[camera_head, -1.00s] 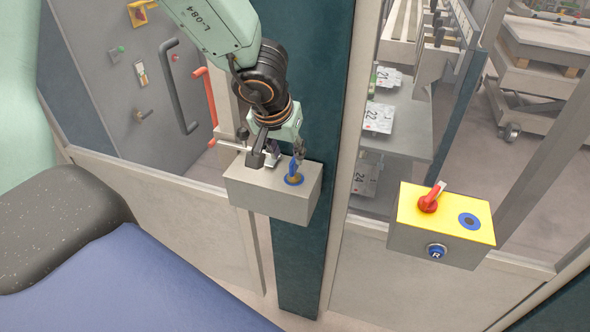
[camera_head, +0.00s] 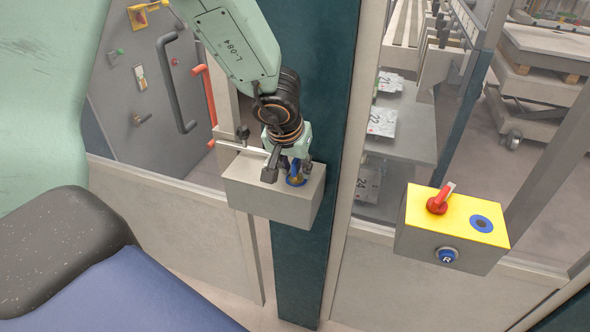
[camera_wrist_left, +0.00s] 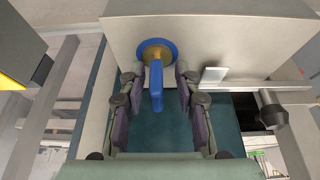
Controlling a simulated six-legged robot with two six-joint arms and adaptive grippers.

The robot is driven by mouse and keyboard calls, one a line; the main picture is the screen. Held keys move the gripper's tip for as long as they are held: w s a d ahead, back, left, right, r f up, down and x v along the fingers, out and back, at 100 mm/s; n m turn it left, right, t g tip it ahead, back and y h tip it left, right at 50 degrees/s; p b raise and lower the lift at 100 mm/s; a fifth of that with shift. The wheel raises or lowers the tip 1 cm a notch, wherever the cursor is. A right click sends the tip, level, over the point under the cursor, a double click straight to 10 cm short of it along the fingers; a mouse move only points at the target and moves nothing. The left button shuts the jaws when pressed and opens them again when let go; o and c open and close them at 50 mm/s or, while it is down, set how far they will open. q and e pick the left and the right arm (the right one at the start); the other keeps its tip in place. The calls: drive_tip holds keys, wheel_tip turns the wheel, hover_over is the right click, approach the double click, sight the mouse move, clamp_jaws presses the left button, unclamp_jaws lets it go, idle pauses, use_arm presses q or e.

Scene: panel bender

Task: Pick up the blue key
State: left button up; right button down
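The blue key (camera_wrist_left: 157,88) sits in a round lock with a blue ring and brass middle (camera_wrist_left: 157,50) on a grey box. In the head view the key (camera_head: 296,171) is partly hidden by my gripper. My left gripper (camera_head: 288,167) is at the box's top. In the left wrist view its two dark fingers (camera_wrist_left: 157,84) stand one on each side of the key's blue handle, with a gap on both sides. The gripper is open. My right gripper is not in view.
The grey box (camera_head: 282,202) is mounted on a dark teal post (camera_head: 297,265). A silver rod (camera_wrist_left: 250,85) sticks out close beside the fingers. A yellow-topped box (camera_head: 459,222) with a red switch (camera_head: 437,204) and a blue button (camera_head: 447,255) is at right.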

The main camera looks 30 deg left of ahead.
use_arm(q)
drive_tip(key=shift+d+r, duration=0.1)
drive_tip(key=shift+d, duration=0.2)
clamp_jaws()
drive_tip(key=shift+a, duration=0.1)
drive_tip(key=shift+a, duration=0.15)
drive_tip(key=shift+d+r, duration=0.15)
drive_tip(key=shift+d, duration=0.05)
wheel_tip(320, 180, up, 8)
drive_tip(key=p, duration=0.7)
drive_tip(key=shift+r, duration=0.25)
drive_tip(key=shift+a+r, duration=0.1)
drive_tip(key=shift+r, duration=0.45)
